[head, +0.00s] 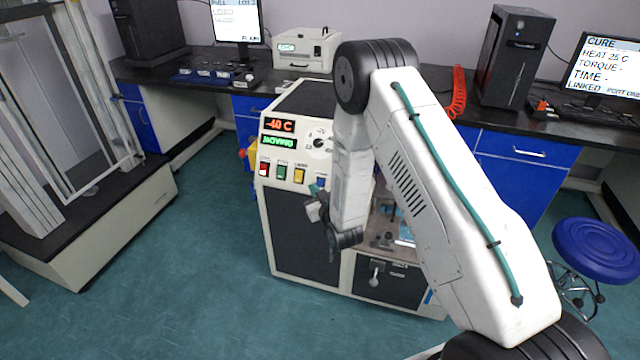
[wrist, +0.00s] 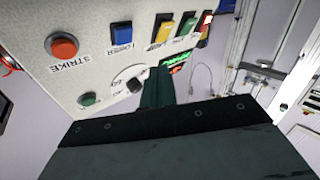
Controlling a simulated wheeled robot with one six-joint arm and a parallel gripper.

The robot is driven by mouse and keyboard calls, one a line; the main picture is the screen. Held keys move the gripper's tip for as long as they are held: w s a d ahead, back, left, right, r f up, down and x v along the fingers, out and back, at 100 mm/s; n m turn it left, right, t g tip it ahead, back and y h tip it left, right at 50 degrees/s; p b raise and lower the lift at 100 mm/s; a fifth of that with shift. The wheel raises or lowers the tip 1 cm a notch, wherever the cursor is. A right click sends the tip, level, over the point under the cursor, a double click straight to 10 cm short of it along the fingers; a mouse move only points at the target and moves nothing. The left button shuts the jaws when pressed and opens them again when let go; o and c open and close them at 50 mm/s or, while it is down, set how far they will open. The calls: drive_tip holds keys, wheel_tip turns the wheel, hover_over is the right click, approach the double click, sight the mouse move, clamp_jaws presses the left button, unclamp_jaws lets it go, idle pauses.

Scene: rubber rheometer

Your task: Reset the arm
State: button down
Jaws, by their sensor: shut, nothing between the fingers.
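My arm reaches from the lower right over the white test machine (head: 345,285), with its elbow raised high. My gripper (head: 314,187) hangs in front of the machine's control panel, beside the coloured switches. In the wrist view, its teal fingers (wrist: 157,86) are together with nothing between them, and the panel (wrist: 95,65) fills the upper left. An orange button (wrist: 65,47) marked STRIKE shows there, with a blue switch (wrist: 122,32) and a dial (wrist: 134,85). The head view shows a red "-40 C" display (head: 280,125) above a green one (head: 278,142). My arm hides part of the machine's right side.
A tall glass-sided frame (head: 95,130) stands on a plinth at left. A dark bench (head: 215,68) along the back carries computers, a beige box (head: 305,48) and a red coiled hose (head: 457,92). A blue stool (head: 596,248) stands at right. The floor at left front is clear.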

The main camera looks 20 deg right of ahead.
idle(0.7)
drive_tip(key=s+d+f+g+h, duration=0.1)
drive_tip(key=s+f+g, duration=0.7)
drive_tip(key=g, duration=0.1)
drive_tip(key=s+d+r+m+g, duration=0.1)
drive_tip(key=s+r+g, duration=0.2)
drive_tip(key=s+r, duration=1.6)
drive_tip(key=s+d+r+m+g, duration=0.1)
drive_tip(key=s+r+g, duration=0.3)
drive_tip(key=s+r, duration=1.5)
wheel_tip(320, 180, up, 2)
drive_tip(key=shift+s+d+r+m+h, duration=0.25)
drive_tip(key=shift+m+h, duration=0.05)
drive_tip(key=shift+m, duration=0.1)
drive_tip(key=shift+d, duration=0.1)
